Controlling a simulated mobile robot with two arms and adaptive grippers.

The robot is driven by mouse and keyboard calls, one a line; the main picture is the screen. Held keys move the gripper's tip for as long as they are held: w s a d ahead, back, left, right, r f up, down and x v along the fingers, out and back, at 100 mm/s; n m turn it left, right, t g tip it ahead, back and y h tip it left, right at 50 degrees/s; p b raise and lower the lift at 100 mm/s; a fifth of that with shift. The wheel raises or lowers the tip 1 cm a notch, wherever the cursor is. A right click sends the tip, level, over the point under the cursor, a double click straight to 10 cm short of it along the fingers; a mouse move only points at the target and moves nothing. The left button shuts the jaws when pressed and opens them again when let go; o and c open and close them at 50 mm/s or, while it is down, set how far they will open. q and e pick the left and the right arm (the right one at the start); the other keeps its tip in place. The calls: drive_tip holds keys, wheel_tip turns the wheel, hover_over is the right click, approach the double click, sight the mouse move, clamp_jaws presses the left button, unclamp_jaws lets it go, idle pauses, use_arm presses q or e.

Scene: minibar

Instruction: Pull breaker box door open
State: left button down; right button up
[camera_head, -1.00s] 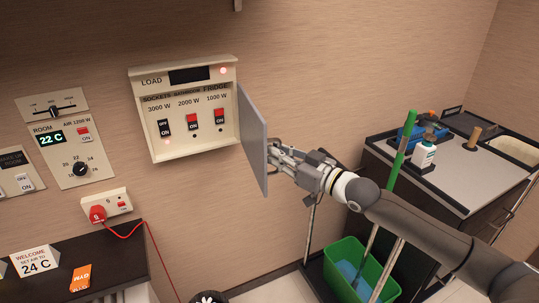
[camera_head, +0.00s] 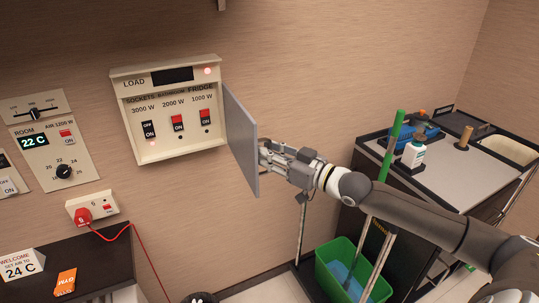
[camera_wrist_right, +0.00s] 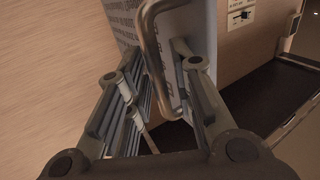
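The breaker box (camera_head: 120,88) hangs on the wall, with a row of switches inside under a dark display. Its grey door (camera_head: 241,142) stands wide open, swung out to the right from the box's right side. My right gripper (camera_head: 266,152) is at the door's outer face. In the right wrist view, the metal bar handle (camera_wrist_right: 153,48) passes between the two spread fingers of my right gripper (camera_wrist_right: 160,75), with a visible gap; contact is hard to tell. The head view hides the handle behind the gripper. My left gripper is not in view.
A counter (camera_head: 440,182) with bottles and a sink stands at right. A green bucket (camera_head: 322,276) with poles is below my right arm. A red plug (camera_head: 82,215) with a cord and a dark shelf (camera_head: 100,262) are at lower left. The wall right of the door is bare.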

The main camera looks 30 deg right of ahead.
drive_tip(key=shift+o, duration=0.2)
drive_tip(key=shift+f, duration=0.1)
drive_tip(key=shift+s, duration=0.1)
drive_tip(key=v, duration=1.1)
drive_tip(key=shift+s+d, duration=0.2)
drive_tip(key=shift+s, duration=0.15)
idle(0.5)
idle(0.6)
